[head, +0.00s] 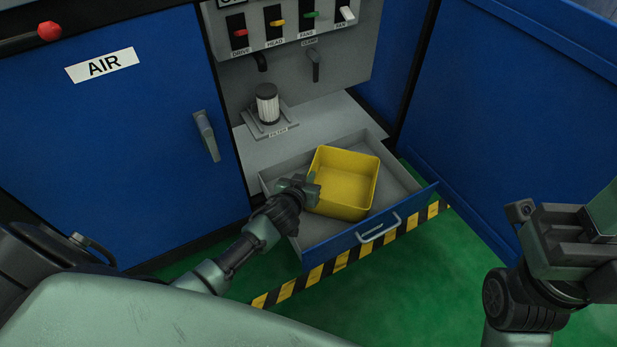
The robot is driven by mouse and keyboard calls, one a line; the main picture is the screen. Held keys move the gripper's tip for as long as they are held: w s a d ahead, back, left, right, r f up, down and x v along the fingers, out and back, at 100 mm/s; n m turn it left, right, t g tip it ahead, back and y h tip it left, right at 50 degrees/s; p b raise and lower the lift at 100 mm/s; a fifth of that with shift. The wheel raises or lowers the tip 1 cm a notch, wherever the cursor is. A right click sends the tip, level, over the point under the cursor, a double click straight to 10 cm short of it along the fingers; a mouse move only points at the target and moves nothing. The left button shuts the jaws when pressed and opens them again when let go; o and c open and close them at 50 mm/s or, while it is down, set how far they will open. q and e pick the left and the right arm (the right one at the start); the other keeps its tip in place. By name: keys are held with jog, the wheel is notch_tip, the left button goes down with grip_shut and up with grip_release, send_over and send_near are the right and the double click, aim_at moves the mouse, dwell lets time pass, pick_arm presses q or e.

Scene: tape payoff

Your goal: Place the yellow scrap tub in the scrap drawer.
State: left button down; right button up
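The yellow scrap tub (346,183) is an open, empty box. It sits inside the pulled-out scrap drawer (410,206), which has a grey interior, a blue front and a pale handle. The tub looks upright, turned slightly, near the middle of the drawer. My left gripper (308,188) is at the tub's left wall, its fingertips touching or very close to it. I cannot tell whether the fingers are closed on the wall. My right gripper (566,232) is at the right edge, well away from the drawer and partly cut off; I see nothing in it.
A filter (267,104) stands on a grey shelf behind the drawer. Above it is a panel (285,45) with coloured switches. A blue AIR door (110,130) is on the left, and a blue panel (510,110) on the right. Green floor (410,290) lies in front, past a yellow-black stripe.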

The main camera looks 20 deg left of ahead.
pick_arm(q)
jog(key=shift+f, duration=0.15)
jog(key=c, duration=1.6)
grip_release()
jog(key=shift+c, duration=0.2)
